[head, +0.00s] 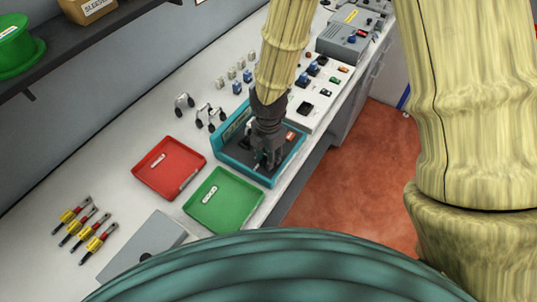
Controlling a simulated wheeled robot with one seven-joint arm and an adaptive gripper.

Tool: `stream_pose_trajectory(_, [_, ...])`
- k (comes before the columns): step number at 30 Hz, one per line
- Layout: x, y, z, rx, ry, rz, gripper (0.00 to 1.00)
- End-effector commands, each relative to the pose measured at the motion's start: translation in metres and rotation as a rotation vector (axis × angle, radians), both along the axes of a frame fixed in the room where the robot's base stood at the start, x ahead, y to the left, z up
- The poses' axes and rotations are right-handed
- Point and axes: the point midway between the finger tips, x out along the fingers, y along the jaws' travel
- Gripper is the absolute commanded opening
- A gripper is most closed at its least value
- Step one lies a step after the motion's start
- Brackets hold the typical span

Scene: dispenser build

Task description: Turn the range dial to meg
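A teal-framed instrument (234,147) with a dark face lies on the bench in the head view, just behind the red and green trays. My gripper (263,161) points down over the middle of this face, with its fingers at or close to the surface. The range dial cannot be made out; it may be hidden by the fingers. The meg mark cannot be read. A small orange-red label or part (291,136) shows on the face at the right. Whether the fingers are open or shut on something is too small and dark to tell.
A red tray (168,168) and a green tray (222,203) lie in front of the instrument. A grey box (142,250) and several red-and-yellow tools (84,229) are nearer. Behind stand a white panel with switches (316,98) and a grey unit (342,43). A dark shelf (62,52) overhangs the left.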

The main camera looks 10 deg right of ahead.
Motion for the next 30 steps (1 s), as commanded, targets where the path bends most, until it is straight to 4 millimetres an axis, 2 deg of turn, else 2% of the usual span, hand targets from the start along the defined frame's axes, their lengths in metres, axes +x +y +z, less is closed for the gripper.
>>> stream_pose_trajectory(14, [-0.0001, -0.0002, 0.0003, -0.001, 0.0, -0.063, 0.06])
stream_pose_trajectory(20, [-0.0001, -0.0005, 0.0005, -0.001, 0.0, -0.193, 0.06])
stream_pose_trajectory(30, [0.0001, 0.0, 0.0005, -0.001, 0.0, -0.507, 0.06])
